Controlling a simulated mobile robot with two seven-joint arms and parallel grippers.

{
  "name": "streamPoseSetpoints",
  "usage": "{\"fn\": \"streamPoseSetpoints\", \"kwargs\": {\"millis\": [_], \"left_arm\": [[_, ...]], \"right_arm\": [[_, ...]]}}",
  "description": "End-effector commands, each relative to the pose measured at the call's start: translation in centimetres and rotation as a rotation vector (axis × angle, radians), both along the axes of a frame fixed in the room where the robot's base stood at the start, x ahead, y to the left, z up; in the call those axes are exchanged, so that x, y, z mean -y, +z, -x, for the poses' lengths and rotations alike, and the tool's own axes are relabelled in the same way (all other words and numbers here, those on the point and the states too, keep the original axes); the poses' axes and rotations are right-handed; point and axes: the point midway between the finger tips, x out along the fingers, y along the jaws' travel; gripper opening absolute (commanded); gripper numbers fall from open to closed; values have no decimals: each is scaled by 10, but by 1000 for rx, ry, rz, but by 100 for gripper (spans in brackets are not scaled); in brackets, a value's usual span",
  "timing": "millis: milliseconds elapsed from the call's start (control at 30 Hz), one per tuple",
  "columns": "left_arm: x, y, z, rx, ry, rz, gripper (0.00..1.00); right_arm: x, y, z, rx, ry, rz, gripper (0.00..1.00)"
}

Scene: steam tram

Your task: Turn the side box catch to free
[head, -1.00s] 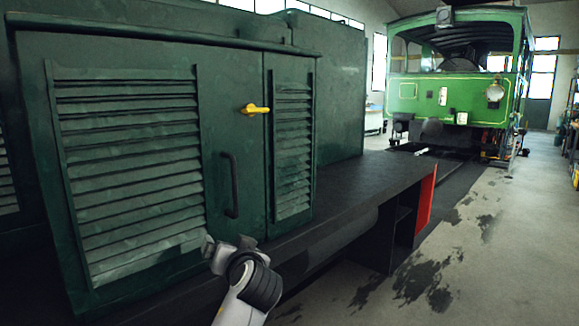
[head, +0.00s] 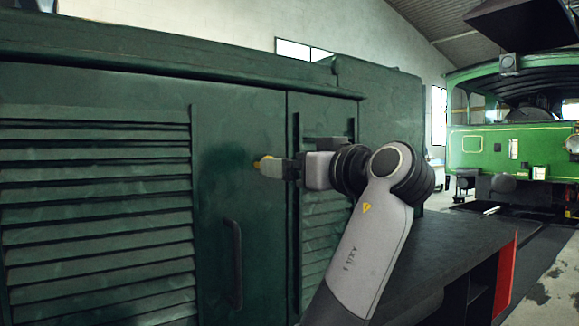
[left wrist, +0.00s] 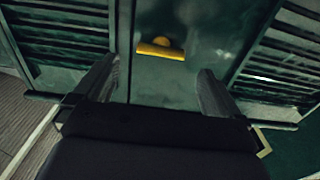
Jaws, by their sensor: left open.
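The yellow side box catch (head: 260,161) is on the dark green box door (head: 232,120), mostly hidden behind my gripper in the head view. In the left wrist view the catch (left wrist: 160,50) shows as a yellow bar with a round hub, lying crosswise. My left gripper (head: 275,168) is in front of the catch, its fingers pointing at the door. In the left wrist view its open fingers (left wrist: 155,78) stand wide on either side of the catch, with nothing between them. Contact cannot be told. My right gripper is not in view.
A black door handle (head: 234,262) is below the catch, to its left. Louvred panels (head: 95,210) flank the plain strip. A dark ledge (head: 450,250) with a red end (head: 505,275) runs to the right. A green tram (head: 500,150) stands behind.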

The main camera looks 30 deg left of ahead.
Motion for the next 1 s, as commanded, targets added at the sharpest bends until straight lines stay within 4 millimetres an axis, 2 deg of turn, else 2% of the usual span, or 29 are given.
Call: {"fn": "streamPoseSetpoints", "kwargs": {"millis": [200, 333, 500, 733, 767, 900, 933, 1000], "left_arm": [[-33, 0, -13, -3, 2, 0, 98], [-48, 0, -20, -4, 1, -1, 98], [-57, -1, -24, -4, -1, -1, 98], [-58, -1, -25, -3, -2, 0, 98], [-58, -1, -25, -3, -2, 0, 91], [-58, -1, -24, -3, -2, 0, 46], [-58, -1, -24, -3, -2, 0, 42], [-58, -1, -24, -3, -2, 0, 42]], "right_arm": [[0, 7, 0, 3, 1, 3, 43], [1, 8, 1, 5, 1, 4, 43], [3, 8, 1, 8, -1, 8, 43], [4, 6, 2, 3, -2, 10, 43], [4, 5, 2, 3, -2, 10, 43], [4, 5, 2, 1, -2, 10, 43], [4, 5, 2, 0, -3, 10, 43], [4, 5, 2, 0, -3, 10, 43]]}}
